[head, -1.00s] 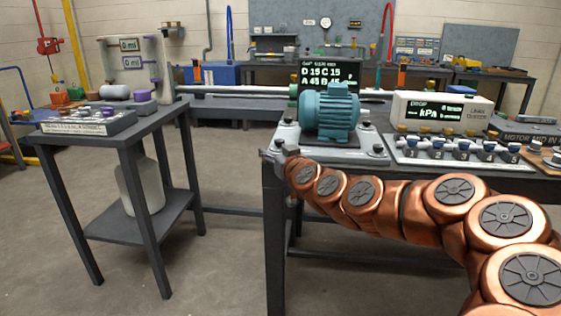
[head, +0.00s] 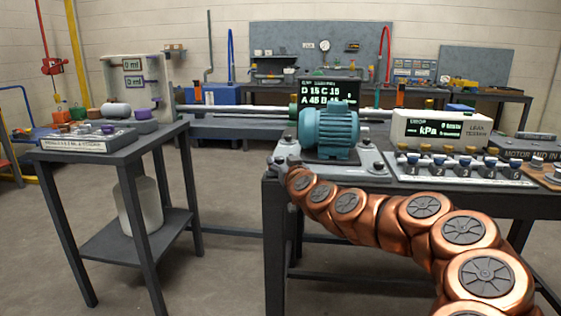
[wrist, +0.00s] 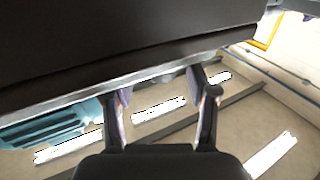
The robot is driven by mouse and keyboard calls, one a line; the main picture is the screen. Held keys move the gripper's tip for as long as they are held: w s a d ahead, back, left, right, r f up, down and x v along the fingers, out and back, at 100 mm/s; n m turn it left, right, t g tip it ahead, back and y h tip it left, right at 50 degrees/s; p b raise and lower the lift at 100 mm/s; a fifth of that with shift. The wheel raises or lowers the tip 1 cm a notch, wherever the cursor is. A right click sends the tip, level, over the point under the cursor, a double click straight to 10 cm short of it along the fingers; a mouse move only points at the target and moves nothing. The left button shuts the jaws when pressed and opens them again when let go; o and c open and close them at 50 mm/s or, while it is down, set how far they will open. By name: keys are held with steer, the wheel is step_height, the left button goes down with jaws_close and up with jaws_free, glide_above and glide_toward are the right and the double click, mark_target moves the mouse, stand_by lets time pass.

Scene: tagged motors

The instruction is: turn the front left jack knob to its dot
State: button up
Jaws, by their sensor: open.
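The teal motor (head: 328,131) sits on a grey base plate (head: 345,168) at the near left end of the bench. Small grey jack knobs show at the plate's corners, such as the front right one (head: 376,168). My gripper (head: 283,161) is at the plate's front left corner and covers the front left jack knob there. In the wrist view my gripper (wrist: 161,92) has its two fingers apart, just below a dark slab edge. A small grey shape shows between the fingertips; I cannot tell if it is the knob. No dot is visible. The motor also shows in the wrist view (wrist: 52,124).
A numbered valve strip (head: 460,170) and a leak tester (head: 440,129) stand right of the motor. A display (head: 325,92) stands behind it. A side cart (head: 120,150) is at left, with open floor between cart and bench.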

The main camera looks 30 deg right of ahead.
steer(key=shift+x, duration=0.8)
steer(key=shift+c, duration=0.2)
steer(key=c, duration=1)
steer(key=shift+d, duration=0.15)
jaws_close()
steer(key=shift+w+a+p, duration=0.1)
steer(key=shift+a+p, duration=0.15)
steer(key=shift+p, duration=0.3)
